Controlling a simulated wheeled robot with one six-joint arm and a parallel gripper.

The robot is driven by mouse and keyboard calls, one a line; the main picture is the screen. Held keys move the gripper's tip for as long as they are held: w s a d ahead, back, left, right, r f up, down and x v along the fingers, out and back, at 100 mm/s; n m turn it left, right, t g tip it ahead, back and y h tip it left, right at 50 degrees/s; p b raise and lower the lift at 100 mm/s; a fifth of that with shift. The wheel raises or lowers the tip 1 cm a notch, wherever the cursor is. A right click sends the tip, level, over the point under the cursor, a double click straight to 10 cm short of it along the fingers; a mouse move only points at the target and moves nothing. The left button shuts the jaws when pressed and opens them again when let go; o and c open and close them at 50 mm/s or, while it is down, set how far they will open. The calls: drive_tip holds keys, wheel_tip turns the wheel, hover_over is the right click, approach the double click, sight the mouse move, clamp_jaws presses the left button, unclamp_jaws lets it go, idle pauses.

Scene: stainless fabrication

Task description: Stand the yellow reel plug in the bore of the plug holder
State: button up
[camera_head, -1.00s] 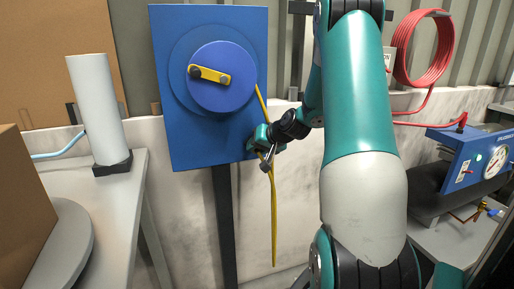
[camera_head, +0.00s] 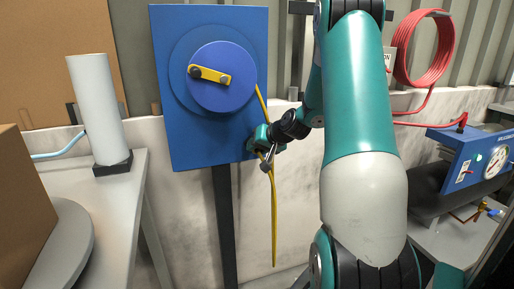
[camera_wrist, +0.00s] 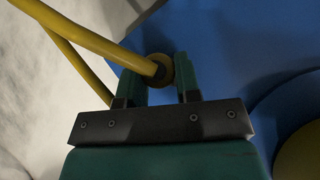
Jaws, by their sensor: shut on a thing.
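The yellow reel plug (camera_wrist: 158,70) shows in the wrist view as a round yellow end with a dark centre, at the end of a yellow hose (camera_wrist: 93,40). It sits between the two green fingers of my gripper (camera_wrist: 158,76), which is shut on it. In the head view my gripper (camera_head: 252,144) is at the lower right edge of the blue reel panel (camera_head: 190,145). The plug is hidden there by my gripper. The yellow hose (camera_head: 273,215) runs down from the reel (camera_head: 222,90) and hangs in a loop past my gripper.
A white cylinder (camera_head: 96,105) stands in a black base on the grey bench (camera_head: 120,205) at left. A brown box (camera_head: 22,200) is at the left edge. A blue gauge unit (camera_head: 470,155) and a coiled red hose (camera_head: 400,55) are at right.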

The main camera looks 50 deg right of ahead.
drive_tip(key=o, duration=1.1)
drive_tip(key=p+v, duration=0.1)
drive_tip(key=v, duration=1.6)
drive_tip(key=shift+s, duration=0.15)
drive_tip(key=shift+d+r, duration=0.1)
drive_tip(key=shift+r, duration=0.05)
